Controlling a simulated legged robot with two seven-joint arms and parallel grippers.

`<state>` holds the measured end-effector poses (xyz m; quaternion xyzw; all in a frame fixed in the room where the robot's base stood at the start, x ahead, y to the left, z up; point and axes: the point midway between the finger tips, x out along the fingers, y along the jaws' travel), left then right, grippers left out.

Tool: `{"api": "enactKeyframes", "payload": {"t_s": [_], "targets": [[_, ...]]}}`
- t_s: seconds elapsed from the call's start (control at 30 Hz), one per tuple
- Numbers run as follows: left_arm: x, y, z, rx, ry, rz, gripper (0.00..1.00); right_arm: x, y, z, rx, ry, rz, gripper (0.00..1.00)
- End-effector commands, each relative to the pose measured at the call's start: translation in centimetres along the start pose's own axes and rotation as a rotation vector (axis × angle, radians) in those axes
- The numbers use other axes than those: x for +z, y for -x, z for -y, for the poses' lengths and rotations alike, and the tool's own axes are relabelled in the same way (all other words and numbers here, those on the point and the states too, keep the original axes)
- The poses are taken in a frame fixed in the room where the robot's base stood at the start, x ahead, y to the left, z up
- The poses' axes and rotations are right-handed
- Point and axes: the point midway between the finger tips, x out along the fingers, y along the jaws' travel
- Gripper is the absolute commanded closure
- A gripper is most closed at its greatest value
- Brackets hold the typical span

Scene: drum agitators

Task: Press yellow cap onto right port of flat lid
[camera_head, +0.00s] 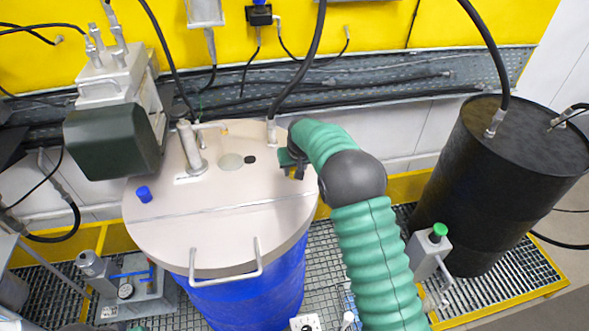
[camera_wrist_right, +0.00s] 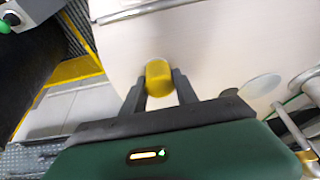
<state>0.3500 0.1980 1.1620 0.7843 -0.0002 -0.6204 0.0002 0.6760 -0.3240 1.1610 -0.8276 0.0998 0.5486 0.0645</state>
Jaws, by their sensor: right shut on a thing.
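The flat lid (camera_head: 215,225) is a pale beige disc on a blue drum. My right gripper (camera_head: 296,170) comes over its right side, at the end of a green sleeved arm. It is shut on the yellow cap (camera_wrist_right: 158,76), which sits between the two dark fingers in the right wrist view. In the head view only a small yellow bit of the cap (camera_head: 299,173) shows beside the gripper. The right port is not visible; the cap and gripper may cover it. I cannot tell whether the cap touches the lid. My left gripper is not in view.
A blue cap (camera_head: 143,194) stands on the lid's left side. A metal post (camera_head: 190,148), a pale disc (camera_head: 231,161) and a hose fitting (camera_head: 271,131) are toward the back. A handle (camera_head: 228,267) crosses the front edge. A black drum (camera_head: 500,180) stands at right.

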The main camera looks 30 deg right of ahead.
Motion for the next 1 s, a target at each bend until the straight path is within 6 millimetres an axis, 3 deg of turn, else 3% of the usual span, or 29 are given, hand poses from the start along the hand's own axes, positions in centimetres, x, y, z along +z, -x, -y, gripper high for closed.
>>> {"api": "enactKeyframes", "payload": {"t_s": [0.03,0.2,1.0], "targets": [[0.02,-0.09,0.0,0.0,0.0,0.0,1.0,0.76,-0.57,0.12,-0.001,0.001,0.019,0.62],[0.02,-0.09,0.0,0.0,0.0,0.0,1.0,0.68,-0.56,0.13,-0.001,0.001,0.017,0.4],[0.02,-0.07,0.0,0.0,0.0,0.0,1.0,0.41,-0.38,0.2,-0.003,0.001,0.01,0.39]]}}
